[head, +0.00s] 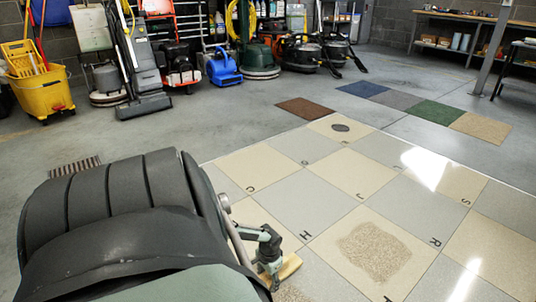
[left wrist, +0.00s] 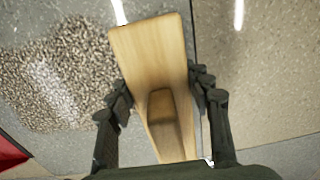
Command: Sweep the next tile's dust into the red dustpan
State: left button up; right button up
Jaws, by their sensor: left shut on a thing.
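My left gripper (head: 272,270) is shut on a wooden brush (head: 290,266), low over the tiles at the bottom of the head view. In the left wrist view the brush (left wrist: 150,45) lies between the fingers of the gripper (left wrist: 163,105), its wide end pointing away. A tan dust patch (head: 375,252) lies on a cream tile to the right of the gripper. More dust (head: 290,294) shows at the bottom edge, partly cut off. A grainy dust patch (left wrist: 60,75) lies left of the brush in the wrist view. A red edge (left wrist: 10,155), perhaps the dustpan, shows at lower left. My right gripper is not visible.
Lettered cream and grey tiles (head: 325,190) cover the floor, with a dark round spot (head: 340,127) on a far one. Carpet squares (head: 430,111) lie behind. A yellow mop bucket (head: 38,100) and floor machines stand along the wall. A workbench (head: 455,20) is at right.

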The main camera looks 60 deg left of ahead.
pick_arm(q)
jog(key=shift+f, duration=0.9)
dwell(0.4)
